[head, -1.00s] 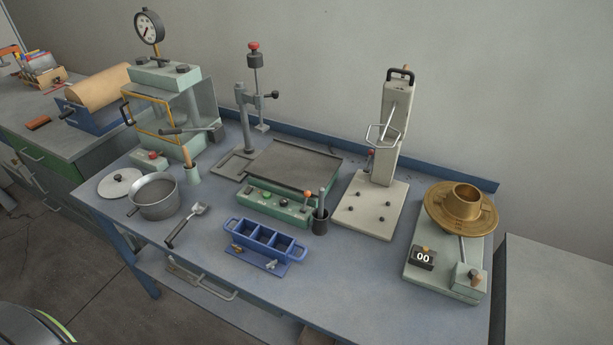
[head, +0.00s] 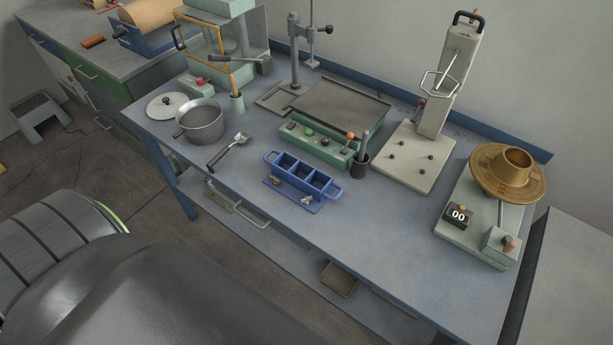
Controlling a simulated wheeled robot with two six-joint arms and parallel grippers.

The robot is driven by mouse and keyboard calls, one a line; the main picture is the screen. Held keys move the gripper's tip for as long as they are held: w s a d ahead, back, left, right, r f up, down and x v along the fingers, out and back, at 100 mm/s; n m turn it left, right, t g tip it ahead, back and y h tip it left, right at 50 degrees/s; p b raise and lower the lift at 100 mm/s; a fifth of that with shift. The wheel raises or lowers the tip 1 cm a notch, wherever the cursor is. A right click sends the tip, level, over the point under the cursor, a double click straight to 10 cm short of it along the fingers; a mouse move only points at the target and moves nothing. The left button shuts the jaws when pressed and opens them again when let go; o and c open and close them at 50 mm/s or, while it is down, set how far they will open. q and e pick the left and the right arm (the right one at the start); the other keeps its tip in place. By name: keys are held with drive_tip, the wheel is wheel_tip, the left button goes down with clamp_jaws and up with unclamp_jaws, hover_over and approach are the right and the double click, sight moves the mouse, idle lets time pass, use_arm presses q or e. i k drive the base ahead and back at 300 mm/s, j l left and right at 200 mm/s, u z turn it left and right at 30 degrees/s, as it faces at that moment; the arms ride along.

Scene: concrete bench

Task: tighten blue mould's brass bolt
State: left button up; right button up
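The blue mould (head: 302,174) stands on the front middle of the bench, a long open-topped block with three compartments and a loop handle at each end. It sits on a blue base plate. A small brass-coloured bolt (head: 275,181) shows at the left of its front side. A silver-coloured bolt (head: 306,200) shows at the right of its front side. How far either bolt is turned in is too small to tell. Neither of my grippers is in view.
The bench front (head: 370,220) is clear.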

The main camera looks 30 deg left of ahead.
sight(298, 179)
drive_tip(key=u, duration=1.25)
